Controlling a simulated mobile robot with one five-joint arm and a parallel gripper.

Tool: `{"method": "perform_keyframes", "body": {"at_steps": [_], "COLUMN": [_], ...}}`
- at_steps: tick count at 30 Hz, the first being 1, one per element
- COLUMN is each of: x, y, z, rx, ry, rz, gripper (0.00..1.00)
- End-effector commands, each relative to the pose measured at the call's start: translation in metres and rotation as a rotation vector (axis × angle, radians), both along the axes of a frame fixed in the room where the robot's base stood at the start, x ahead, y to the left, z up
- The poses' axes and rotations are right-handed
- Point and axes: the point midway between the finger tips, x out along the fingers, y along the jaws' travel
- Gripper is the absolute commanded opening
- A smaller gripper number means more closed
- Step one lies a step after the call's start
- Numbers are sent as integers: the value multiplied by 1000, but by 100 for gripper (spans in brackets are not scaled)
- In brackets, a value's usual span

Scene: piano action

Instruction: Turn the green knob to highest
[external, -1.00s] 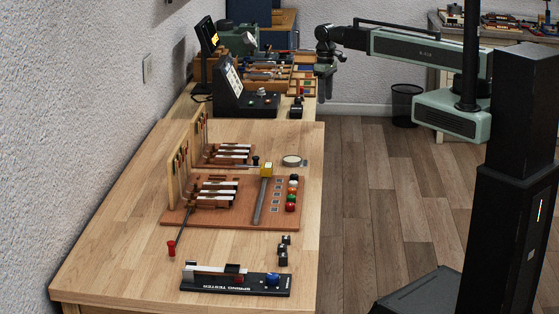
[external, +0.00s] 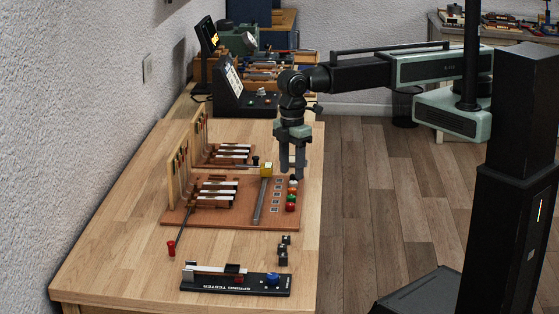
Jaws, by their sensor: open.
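The green knob (external: 291,198) sits in a column of coloured knobs at the right edge of the brown board (external: 225,221). An orange knob (external: 292,190) is just behind it and a red knob (external: 290,207) just in front. My gripper (external: 292,174) points down above the far end of this column, with its jaws open and nothing visible between them. The green knob shows just below and in front of the fingertips, and I see no contact with it. The fingers hide the far end of the column. The green knob's setting is too small to read.
Small black blocks (external: 283,255) and a spring tester (external: 236,283) with a blue knob are on the near table. A black sloped console (external: 235,93) stands behind.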

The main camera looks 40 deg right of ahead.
Motion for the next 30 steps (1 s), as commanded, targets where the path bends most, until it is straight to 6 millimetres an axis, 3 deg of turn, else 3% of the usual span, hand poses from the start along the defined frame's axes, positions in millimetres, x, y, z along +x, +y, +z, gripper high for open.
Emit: {"method": "perform_keyframes", "body": {"at_steps": [7, 18, 28, 29, 30], "x": [2, 2, 2, 2, 2], "y": [0, 0, 0, 0, 0], "z": [-15, -75, -78, -78, -78], "rx": [0, 1, 2, 2, 2], "ry": [0, -1, -1, -1, -1], "rz": [-2, -4, -4, -4, -4], "gripper": [45, 45, 45, 42, 31]}}
